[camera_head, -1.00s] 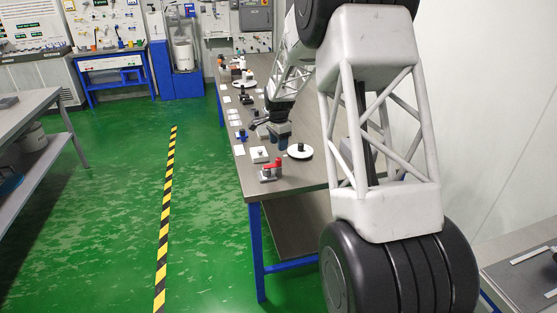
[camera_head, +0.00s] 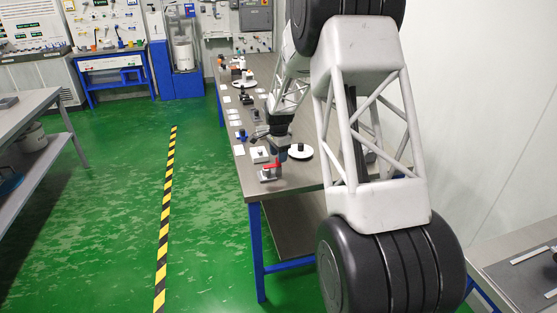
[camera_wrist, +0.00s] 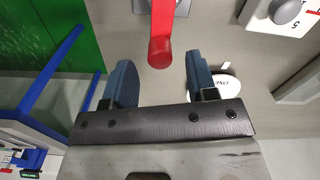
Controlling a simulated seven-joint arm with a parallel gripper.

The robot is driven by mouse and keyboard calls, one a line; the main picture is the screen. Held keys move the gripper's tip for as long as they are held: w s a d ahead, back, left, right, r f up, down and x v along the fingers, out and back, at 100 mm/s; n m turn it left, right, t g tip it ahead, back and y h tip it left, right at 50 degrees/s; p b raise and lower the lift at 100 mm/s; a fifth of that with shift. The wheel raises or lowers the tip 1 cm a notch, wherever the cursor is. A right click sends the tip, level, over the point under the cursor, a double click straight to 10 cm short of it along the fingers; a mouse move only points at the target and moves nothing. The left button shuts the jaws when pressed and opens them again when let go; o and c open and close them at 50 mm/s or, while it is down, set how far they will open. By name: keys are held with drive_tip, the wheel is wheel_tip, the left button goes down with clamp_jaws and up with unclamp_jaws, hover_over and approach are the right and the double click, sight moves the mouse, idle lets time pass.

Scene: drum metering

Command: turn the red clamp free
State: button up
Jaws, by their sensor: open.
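The red clamp (camera_head: 274,169) stands on its small grey base near the front corner of the workbench. In the wrist view its red handle (camera_wrist: 160,42) points toward my gripper, its rounded end just ahead of the gap between the fingers. My gripper (camera_wrist: 160,78) is open, with one blue finger to each side of the handle and nothing held. In the head view my gripper (camera_head: 279,156) is right at the clamp and partly covers it. Whether the fingers touch the handle cannot be seen there.
Several other fixtures and white cards line the workbench (camera_head: 308,176) farther back. The green floor to the left is clear.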

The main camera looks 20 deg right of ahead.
drive_tip(key=shift+f, duration=1.25)
drive_tip(key=c, duration=0.9)
